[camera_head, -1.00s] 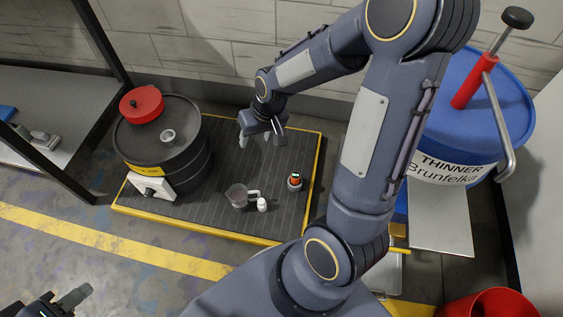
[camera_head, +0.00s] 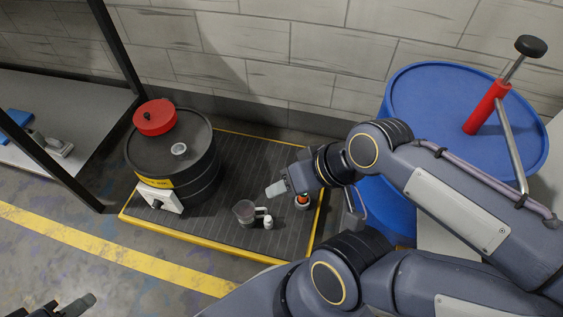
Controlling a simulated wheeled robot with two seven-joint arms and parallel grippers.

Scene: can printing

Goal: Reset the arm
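My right arm comes in from the right, bent, with its elbow low at the right. My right gripper (camera_head: 276,188) points left above the dark ribbed platform (camera_head: 262,152). I see a pale finger from the side and nothing held; its opening cannot be told. My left gripper (camera_head: 82,304) shows only partly at the bottom left corner, above the floor, and its opening cannot be told either. Under and beside the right gripper, a small can with an orange-red and green top (camera_head: 303,202) stands on the platform, partly close behind the wrist.
A blue drum (camera_head: 440,100) with a hand pump (camera_head: 487,108) stands right, close to my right arm.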

